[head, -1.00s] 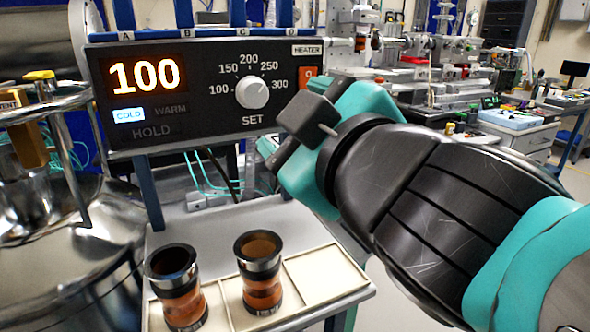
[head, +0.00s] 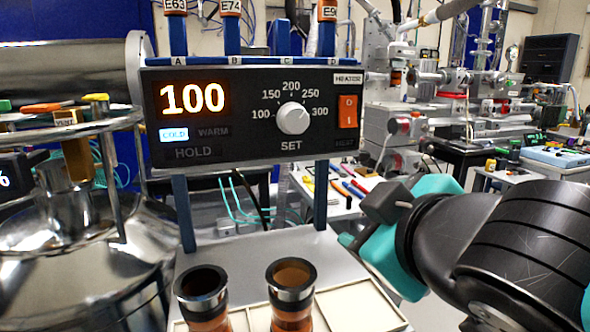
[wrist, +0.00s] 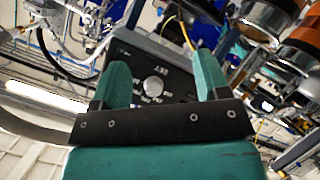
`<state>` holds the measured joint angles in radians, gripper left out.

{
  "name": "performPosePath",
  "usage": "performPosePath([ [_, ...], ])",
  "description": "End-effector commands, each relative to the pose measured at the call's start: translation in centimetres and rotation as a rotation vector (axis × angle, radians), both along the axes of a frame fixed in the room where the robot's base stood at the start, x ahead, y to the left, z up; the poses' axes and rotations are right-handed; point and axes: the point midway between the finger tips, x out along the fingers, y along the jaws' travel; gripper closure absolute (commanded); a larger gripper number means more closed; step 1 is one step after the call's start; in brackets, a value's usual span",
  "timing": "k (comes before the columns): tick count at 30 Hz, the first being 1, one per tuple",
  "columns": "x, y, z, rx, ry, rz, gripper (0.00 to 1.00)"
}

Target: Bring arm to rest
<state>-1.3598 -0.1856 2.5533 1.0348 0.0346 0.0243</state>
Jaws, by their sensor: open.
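My gripper (wrist: 162,88) shows in the wrist view with its two teal fingers apart and nothing between them. In the head view my arm reaches in from the right, and the gripper end is right of and below the heater controller (head: 250,110), apart from it. The controller reads 100, its COLD lamp is lit, and its SET knob (head: 293,118) points up and left. The red switch (head: 347,112) is at the controller's right end. The controller and its knob (wrist: 153,86) also show beyond the fingers in the wrist view.
Two copper-coloured cylinders with dark rims, a left one (head: 201,291) and a right one (head: 291,287), stand in a cream tray (head: 362,306) below the controller. A shiny metal vessel (head: 75,240) fills the left. A bench with instruments stands behind at right.

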Motion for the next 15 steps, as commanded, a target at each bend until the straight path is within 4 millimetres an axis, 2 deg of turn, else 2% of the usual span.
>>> performPosePath([
  [1, 0.6, -1.6, -2.3, 0.010, 0.126, -0.058, 0.31],
  [3, 0.2, -3.0, -5.3, 0.032, 0.309, -0.104, 0.31],
  [6, -1.2, -4.3, -8.5, 0.078, 0.554, -0.141, 0.31],
  [10, -3.7, -5.0, -10.4, 0.142, 0.803, -0.143, 0.31],
  [15, -6.3, -5.2, -10.7, 0.209, 1.007, -0.103, 0.31],
])
